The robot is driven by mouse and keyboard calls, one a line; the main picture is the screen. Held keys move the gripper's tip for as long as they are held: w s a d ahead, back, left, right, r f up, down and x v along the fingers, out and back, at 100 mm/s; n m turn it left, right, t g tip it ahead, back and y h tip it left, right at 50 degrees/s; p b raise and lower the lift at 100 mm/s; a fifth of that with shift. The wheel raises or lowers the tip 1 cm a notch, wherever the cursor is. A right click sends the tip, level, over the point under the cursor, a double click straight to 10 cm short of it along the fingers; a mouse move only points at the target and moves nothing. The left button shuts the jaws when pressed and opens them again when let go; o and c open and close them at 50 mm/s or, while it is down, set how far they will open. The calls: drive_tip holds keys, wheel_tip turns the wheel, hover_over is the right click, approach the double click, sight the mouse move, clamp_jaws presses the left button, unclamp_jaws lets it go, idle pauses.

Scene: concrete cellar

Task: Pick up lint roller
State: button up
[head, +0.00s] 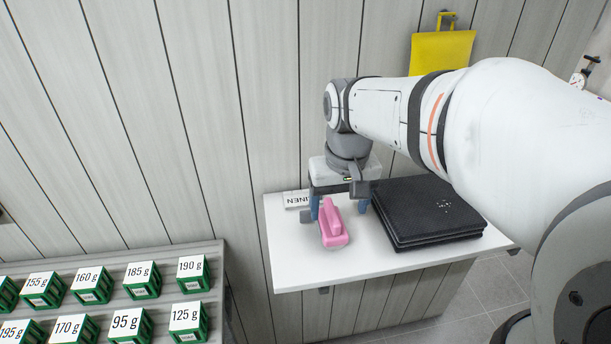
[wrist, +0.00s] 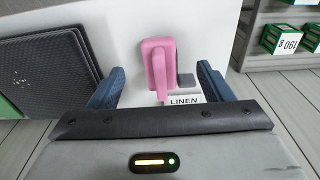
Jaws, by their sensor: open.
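A pink object (head: 333,228) with a raised long grip lies on the white shelf (head: 290,268); I cannot tell for sure that it is the lint roller. In the wrist view the pink object (wrist: 158,62) shows between my fingers, its narrow grip pointing toward the gripper. My gripper (head: 340,207) is open, its blue fingers on either side of the pink object's near-wall end. In the wrist view my gripper (wrist: 160,84) has nothing shut between its fingers. A small grey block (wrist: 186,80) sits close beside the pink object.
A LINEN label (head: 297,200) is at the wall side of the shelf. A stack of black textured mats (head: 430,212) lies right of my gripper, close to one finger. A rack (head: 120,264) of green-and-white weight boxes stands left. A yellow cloth (head: 441,52) hangs on the wall.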

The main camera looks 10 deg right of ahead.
sight(332, 210)
drive_tip(key=shift+g, duration=0.5)
drive_tip(key=w, duration=0.1)
drive_tip(key=w+f, duration=0.1)
drive_tip(key=w+b, duration=0.1)
drive_tip(key=w, duration=0.1)
drive_tip(key=shift+w+a+f, duration=0.1)
drive_tip(key=shift+f, duration=0.2)
drive_tip(key=f, duration=0.7)
drive_tip(key=shift+w+d+f+p, duration=0.2)
drive_tip(key=shift+w+f+p, duration=0.1)
drive_tip(key=shift+w+p, duration=0.1)
drive_tip(key=c, duration=1.2)
wheel_tip(332, 210, up, 10)
drive_tip(key=shift+r, duration=0.1)
drive_tip(key=o, duration=0.6)
drive_tip(key=shift+c, duration=1.8)
